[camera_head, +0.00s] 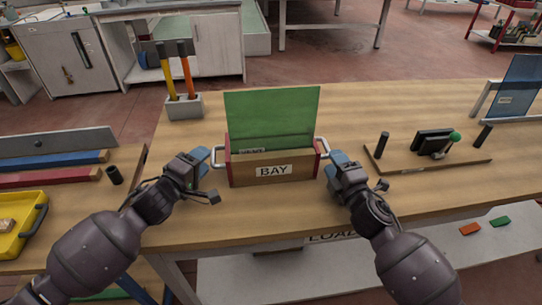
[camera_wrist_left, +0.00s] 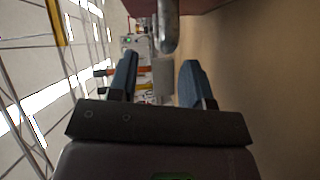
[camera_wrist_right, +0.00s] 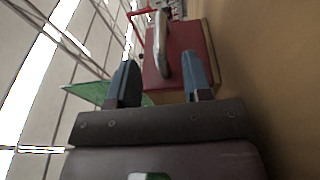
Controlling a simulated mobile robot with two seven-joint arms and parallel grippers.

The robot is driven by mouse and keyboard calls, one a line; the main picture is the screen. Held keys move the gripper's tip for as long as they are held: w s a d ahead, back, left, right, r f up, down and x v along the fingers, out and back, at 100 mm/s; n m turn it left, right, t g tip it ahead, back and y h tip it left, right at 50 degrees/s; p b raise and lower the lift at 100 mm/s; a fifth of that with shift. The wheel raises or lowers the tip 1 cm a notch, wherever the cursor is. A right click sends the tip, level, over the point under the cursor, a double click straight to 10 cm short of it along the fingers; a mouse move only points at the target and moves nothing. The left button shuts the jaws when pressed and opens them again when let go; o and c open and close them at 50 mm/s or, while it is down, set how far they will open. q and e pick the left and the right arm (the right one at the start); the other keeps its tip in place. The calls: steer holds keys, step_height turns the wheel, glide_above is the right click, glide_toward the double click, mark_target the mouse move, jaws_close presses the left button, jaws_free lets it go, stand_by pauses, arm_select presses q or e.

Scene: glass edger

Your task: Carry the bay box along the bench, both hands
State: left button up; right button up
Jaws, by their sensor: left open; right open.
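The bay box (camera_head: 236,167) is a wooden box with red end panels and a "BAY" label, upright on the wooden bench. A green sheet (camera_head: 272,115) stands in it. Metal handles stick out at its left end (camera_head: 216,158) and right end (camera_head: 323,149). My left gripper (camera_head: 203,158) is open beside the left handle, which shows ahead of its fingers in the left wrist view (camera_wrist_left: 167,32). My right gripper (camera_head: 337,162) is open beside the right handle; the right wrist view shows this handle (camera_wrist_right: 160,45) ahead, between the finger lines. Neither gripper holds anything.
A grey holder (camera_head: 185,107) with yellow and orange-handled tools stands behind left. A wooden board (camera_head: 400,165) with black posts and a green knob lies right of the box. A blue panel stand (camera_head: 517,90) is farther right. A yellow tray (camera_head: 22,225) sits left.

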arm_select(q)
steer(key=shift+x, duration=1.95)
arm_select(e)
steer(key=shift+x, duration=2.7)
steer(key=shift+c, duration=0.2)
arm_select(q)
jaws_close()
arm_select(e)
jaws_close()
arm_select(q)
steer(key=shift+r, duration=0.1)
